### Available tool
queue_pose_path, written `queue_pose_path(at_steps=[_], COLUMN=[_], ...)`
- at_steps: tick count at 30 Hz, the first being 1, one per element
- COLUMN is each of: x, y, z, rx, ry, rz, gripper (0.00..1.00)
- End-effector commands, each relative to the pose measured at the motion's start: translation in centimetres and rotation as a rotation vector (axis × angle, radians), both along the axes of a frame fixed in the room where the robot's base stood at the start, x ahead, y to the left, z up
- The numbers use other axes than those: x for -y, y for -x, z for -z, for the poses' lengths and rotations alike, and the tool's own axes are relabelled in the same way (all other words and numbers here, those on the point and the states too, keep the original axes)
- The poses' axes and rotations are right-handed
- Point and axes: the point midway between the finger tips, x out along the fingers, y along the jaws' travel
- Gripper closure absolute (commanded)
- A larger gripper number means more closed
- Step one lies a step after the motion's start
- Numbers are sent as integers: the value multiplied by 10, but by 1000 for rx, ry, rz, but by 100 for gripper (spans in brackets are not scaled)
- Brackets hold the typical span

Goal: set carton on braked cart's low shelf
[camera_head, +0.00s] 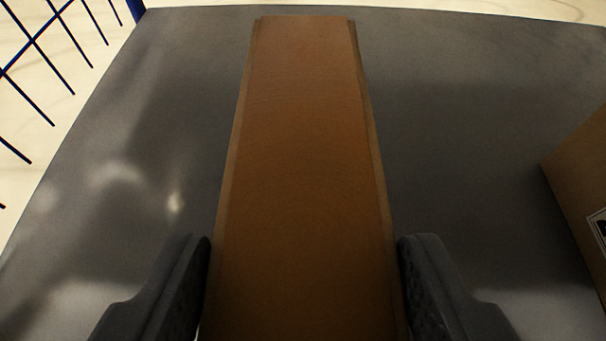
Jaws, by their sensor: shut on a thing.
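A long brown carton (304,160) fills the middle of the view and runs away from me. My gripper (305,262) is shut on the carton, with one dark finger against its left side and one against its right side near the bottom of the view. A grey flat shelf surface (460,130) lies beneath the carton and spreads to both sides. I cannot tell whether the carton touches this surface or hangs just above it. The near end of the carton is out of view.
Another brown carton (583,190) with a label stands at the right edge of the view. Blue wire mesh (45,50) and a blue post (136,8) are at the upper left. Pale floor (60,110) shows beyond the surface. The grey surface between the two cartons is clear.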

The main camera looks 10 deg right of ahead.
Motion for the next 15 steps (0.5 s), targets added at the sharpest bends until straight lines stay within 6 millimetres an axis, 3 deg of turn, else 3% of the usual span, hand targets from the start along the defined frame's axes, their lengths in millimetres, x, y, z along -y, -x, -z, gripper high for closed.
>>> queue_pose_path(at_steps=[8,15], x=[4,4], y=[-17,-17], z=[1,34], rx=[3,1], ry=[2,-1], rz=[0,0], gripper=[100,100])
